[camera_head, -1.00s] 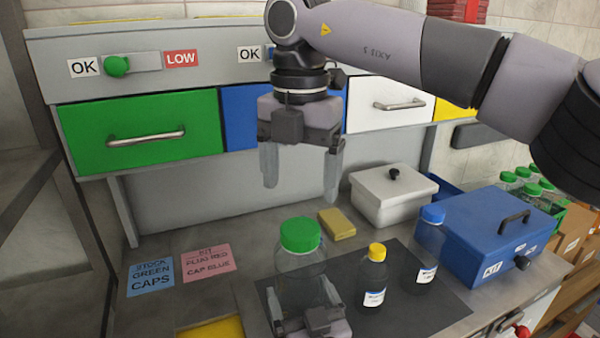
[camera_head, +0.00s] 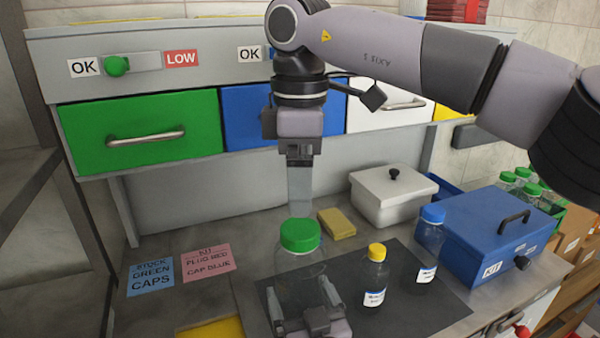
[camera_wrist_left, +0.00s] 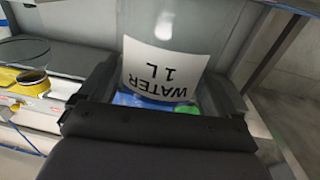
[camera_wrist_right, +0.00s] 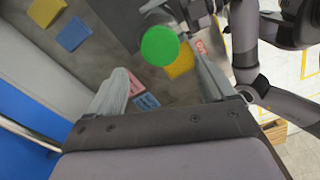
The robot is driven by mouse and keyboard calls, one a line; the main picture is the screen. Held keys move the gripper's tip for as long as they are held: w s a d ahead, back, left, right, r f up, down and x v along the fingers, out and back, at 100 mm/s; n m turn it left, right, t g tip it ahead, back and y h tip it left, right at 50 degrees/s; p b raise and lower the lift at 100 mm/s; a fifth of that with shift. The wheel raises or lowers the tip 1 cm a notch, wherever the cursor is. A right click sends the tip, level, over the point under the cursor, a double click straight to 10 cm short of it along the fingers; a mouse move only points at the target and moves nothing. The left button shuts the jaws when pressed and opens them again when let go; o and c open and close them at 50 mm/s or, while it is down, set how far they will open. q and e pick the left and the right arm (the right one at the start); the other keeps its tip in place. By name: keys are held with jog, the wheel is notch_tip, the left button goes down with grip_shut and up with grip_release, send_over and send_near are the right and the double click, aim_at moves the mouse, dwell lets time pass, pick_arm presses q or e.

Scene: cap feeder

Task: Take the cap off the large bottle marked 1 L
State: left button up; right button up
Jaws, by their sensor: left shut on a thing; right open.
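The large clear bottle (camera_head: 298,277) stands upright on the dark mat with a green cap (camera_head: 300,235) on top. Its label, reading "WATER 1 L" (camera_wrist_left: 160,72), shows in the left wrist view. My left gripper (camera_head: 305,300) is shut around the lower part of the bottle. My right gripper (camera_head: 300,190) points down just above the green cap, open and empty. In the right wrist view the green cap (camera_wrist_right: 159,45) shows beyond the open fingers, closer to the right one, and is not between the fingertips.
A small bottle with a yellow cap (camera_head: 376,275) and one with a blue cap (camera_head: 430,240) stand to the right. A yellow sponge (camera_head: 337,223), a white lidded box (camera_head: 390,195) and a blue box (camera_head: 490,235) stand behind and beside them.

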aim_at(300, 227)
notch_tip(300, 227, down, 7)
jog(key=shift+f, duration=0.2)
dwell(0.3)
